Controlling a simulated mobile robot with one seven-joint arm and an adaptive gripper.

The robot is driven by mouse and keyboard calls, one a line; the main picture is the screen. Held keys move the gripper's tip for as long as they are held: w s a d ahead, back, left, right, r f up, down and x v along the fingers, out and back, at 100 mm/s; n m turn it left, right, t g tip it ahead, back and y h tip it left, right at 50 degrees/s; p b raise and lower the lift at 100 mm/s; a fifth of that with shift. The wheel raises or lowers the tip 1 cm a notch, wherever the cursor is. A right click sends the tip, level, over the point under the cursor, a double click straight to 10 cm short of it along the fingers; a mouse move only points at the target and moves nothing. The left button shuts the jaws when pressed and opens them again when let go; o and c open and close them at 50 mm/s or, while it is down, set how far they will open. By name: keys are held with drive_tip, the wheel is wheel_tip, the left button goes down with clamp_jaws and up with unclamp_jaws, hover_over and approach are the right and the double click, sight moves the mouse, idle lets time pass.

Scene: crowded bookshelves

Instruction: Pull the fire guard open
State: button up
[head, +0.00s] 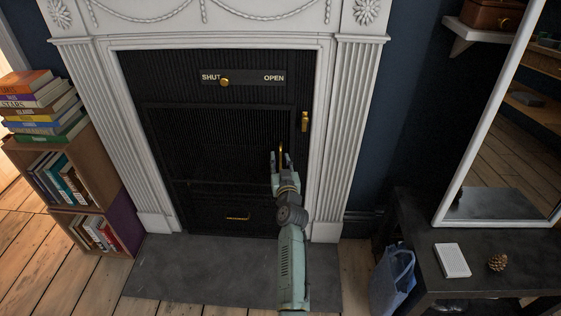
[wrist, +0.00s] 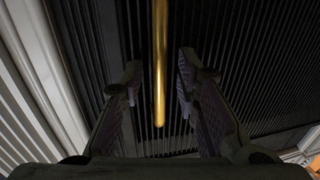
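The fire guard (head: 215,145) is a dark ribbed panel standing in the white fireplace. A vertical brass bar handle (head: 281,153) is on its right part; the bar also shows in the wrist view (wrist: 160,60). My gripper (head: 280,158) is open at this handle. In the wrist view its two fingers stand on either side of the bar, with gaps showing on both sides. The fingers partly hide the handle in the head view. The guard looks closed, flush in its frame.
A plate above has a brass knob (head: 225,82) beside the word SHUT. A brass latch (head: 305,122) is on the right frame, and a pull (head: 237,217) is low down. Book crates (head: 122,192) stand left; a black bench (head: 430,288) stands right. The slate hearth (head: 190,275) is clear.

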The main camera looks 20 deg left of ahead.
drive_tip(key=shift+c, duration=0.6)
clamp_jaws()
